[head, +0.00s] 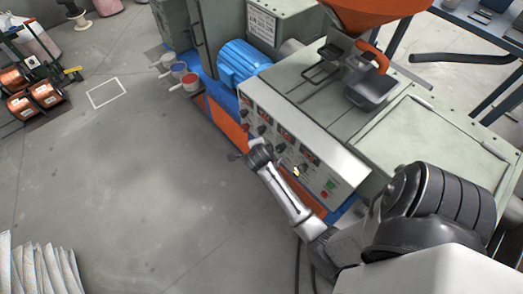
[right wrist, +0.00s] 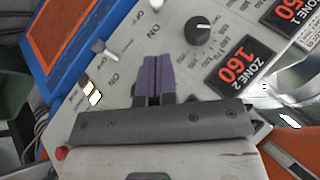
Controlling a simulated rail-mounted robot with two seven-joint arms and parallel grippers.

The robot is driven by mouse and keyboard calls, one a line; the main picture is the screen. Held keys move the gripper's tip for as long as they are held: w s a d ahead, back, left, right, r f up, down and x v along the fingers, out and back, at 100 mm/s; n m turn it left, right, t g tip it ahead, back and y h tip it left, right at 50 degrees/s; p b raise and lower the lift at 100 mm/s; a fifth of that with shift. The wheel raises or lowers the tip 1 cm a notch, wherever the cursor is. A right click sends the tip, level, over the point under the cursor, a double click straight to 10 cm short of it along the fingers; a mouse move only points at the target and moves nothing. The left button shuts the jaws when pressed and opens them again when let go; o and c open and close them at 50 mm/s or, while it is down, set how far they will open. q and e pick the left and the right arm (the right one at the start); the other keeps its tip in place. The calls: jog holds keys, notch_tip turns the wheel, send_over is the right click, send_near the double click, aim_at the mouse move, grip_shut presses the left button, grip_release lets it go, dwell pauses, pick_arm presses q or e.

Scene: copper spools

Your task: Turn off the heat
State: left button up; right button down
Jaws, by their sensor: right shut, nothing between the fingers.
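The white control panel (head: 322,170) on the machine's front carries red displays, dials and switches. In the right wrist view, a lit display reading 160, labelled ZONE 2 (right wrist: 240,66), is right of my fingers, and a black dial (right wrist: 198,29) is above right. A metal toggle switch (right wrist: 103,48) with ON and OFF marks is up and left of the fingertips. Another toggle (right wrist: 155,8) is at the top edge. My right gripper (right wrist: 155,60) is shut and empty in front of the panel; contact cannot be told. It also shows in the head view (head: 238,157). My left gripper is not in view.
A blue motor (head: 240,62) and an orange hopper (head: 375,12) belong to the machine. Small buckets (head: 190,80) stand at its left end. Copper spools (head: 32,97) sit on a rack at far left. The grey floor left of the panel is clear.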

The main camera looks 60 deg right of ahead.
jog(key=shift+w+d+f+m, duration=0.2)
jog(key=shift+d+f+m, duration=0.1)
jog(key=shift+f+m, duration=0.3)
jog(key=shift+f, duration=0.1)
jog(key=b+x, duration=0.2)
jog(key=x, duration=0.8)
jog(key=shift+a+b, duration=0.1)
jog(key=shift+b, duration=0.25)
